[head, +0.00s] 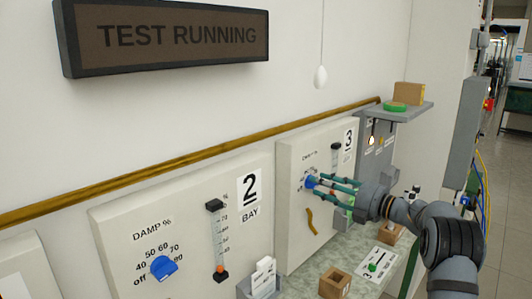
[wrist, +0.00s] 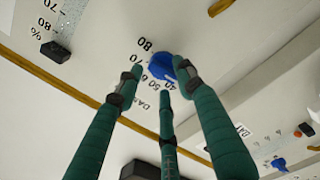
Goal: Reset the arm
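My gripper (head: 326,182) has slim teal fingers and is extended to the bay 3 panel (head: 291,235), in front of its blue damp knob (head: 311,181). In the wrist view my gripper (wrist: 157,80) has its fingers spread around the blue knob (wrist: 158,66). The right fingertip overlaps the knob's edge; I cannot tell whether it touches. The left and middle fingertips look apart from it. The fingers hold nothing that I can see.
A brown rail (head: 190,154) runs along the wall above the panels. A grey shelf (head: 408,113) juts out at right, bearing a box (head: 409,93) and a green disc (head: 395,107). A wooden box (head: 334,284) stands on the counter below. The bay 2 panel (head: 190,235) is left.

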